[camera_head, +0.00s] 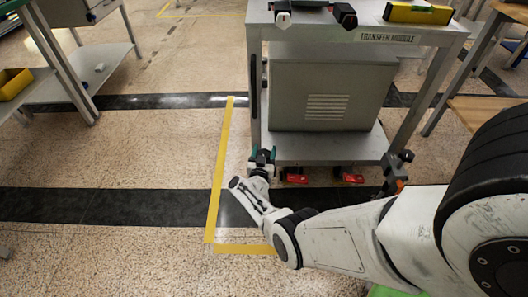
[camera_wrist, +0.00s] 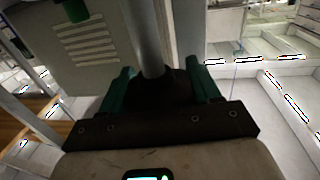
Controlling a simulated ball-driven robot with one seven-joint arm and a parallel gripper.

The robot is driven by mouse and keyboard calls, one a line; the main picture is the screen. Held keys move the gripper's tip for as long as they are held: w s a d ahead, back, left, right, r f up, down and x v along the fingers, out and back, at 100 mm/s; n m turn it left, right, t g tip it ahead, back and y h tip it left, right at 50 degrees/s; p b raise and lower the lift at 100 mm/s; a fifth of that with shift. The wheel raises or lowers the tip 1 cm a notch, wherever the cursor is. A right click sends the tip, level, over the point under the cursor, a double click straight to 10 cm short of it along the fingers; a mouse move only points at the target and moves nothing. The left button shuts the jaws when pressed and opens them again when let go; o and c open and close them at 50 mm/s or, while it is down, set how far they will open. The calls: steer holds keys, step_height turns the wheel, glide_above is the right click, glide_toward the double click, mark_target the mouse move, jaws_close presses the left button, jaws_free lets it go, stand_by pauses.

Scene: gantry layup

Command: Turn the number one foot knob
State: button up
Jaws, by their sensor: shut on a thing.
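The transfer module (camera_head: 387,38) is a grey metal cart with a lower shelf. My gripper (camera_head: 262,157) is low at the foot of its front left leg. In the wrist view the green fingers of my gripper (camera_wrist: 161,88) stand on both sides of a dark foot knob (camera_wrist: 160,92) and are shut on it. A grey post rises from this knob. In the head view my gripper mostly hides it. Another dark foot knob (camera_head: 398,162) is at the front right leg. No number can be read on either knob.
Yellow tape (camera_head: 221,165) marks the floor left of the cart. Two red parts (camera_head: 294,176) (camera_head: 350,178) sit under the lower shelf. A grey box (camera_head: 327,90) stands on that shelf. A yellow level (camera_head: 417,12) lies on top.

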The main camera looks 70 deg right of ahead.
stand_by(0.3)
steer(key=o, duration=1)
steer(key=p+v, duration=0.5)
steer(key=v, duration=0.5)
steer(key=shift+a, duration=0.4)
